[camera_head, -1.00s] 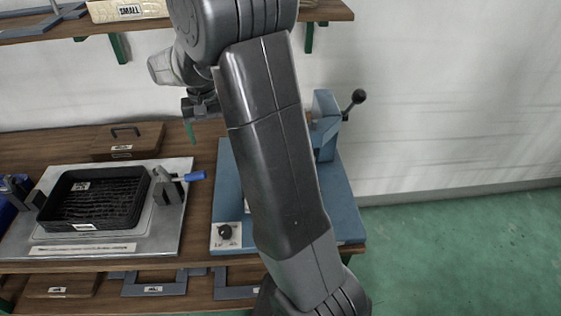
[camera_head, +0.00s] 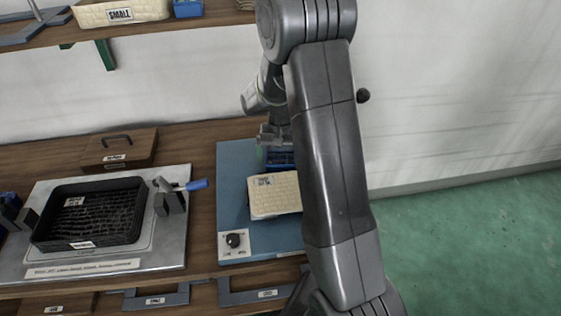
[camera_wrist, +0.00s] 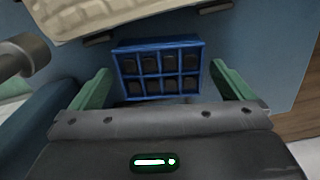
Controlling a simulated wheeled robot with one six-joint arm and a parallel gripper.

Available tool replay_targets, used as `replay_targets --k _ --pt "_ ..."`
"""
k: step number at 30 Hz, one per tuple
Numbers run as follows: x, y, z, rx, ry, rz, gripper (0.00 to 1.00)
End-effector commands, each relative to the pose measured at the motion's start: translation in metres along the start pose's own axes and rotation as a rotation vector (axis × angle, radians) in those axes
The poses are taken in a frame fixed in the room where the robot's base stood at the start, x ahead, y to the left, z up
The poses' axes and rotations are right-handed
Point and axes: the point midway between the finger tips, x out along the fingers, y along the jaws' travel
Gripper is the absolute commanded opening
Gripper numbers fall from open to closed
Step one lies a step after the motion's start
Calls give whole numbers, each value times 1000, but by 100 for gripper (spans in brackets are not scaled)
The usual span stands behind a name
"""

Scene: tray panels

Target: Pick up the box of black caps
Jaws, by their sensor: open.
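The box of black caps (camera_wrist: 160,71) is a small blue box with two rows of black caps. It lies on the blue press base; in the head view the box (camera_head: 280,157) shows only partly, with my arm covering its right side. My gripper (camera_wrist: 160,69) is open, with a green finger on each side of the box in the wrist view. A gap shows between each finger and the box. I cannot tell how far the fingertips are above the base. In the head view my gripper is mostly hidden by my own arm.
A cream padded tray (camera_head: 272,196) lies on the blue base (camera_head: 232,165), close to the box. To the left, a black tray (camera_head: 88,243) sits on a metal plate with clamps. A shelf above holds a cream bin (camera_head: 120,12) and another blue box (camera_head: 188,8).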

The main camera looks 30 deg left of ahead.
Motion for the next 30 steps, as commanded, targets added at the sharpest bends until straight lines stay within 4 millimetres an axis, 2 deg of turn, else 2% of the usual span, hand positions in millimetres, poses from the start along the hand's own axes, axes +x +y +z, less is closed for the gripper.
replay_targets --k 4,11,14,18,20,30 --pt "14 0 1 0 -2 1 100" --pt "16 0 0 0 0 0 100" --pt "16 0 0 0 0 0 84" --pt "16 0 0 0 0 0 57" --pt "16 0 0 0 0 0 49" --pt "9 -1 0 0 2 -1 49"
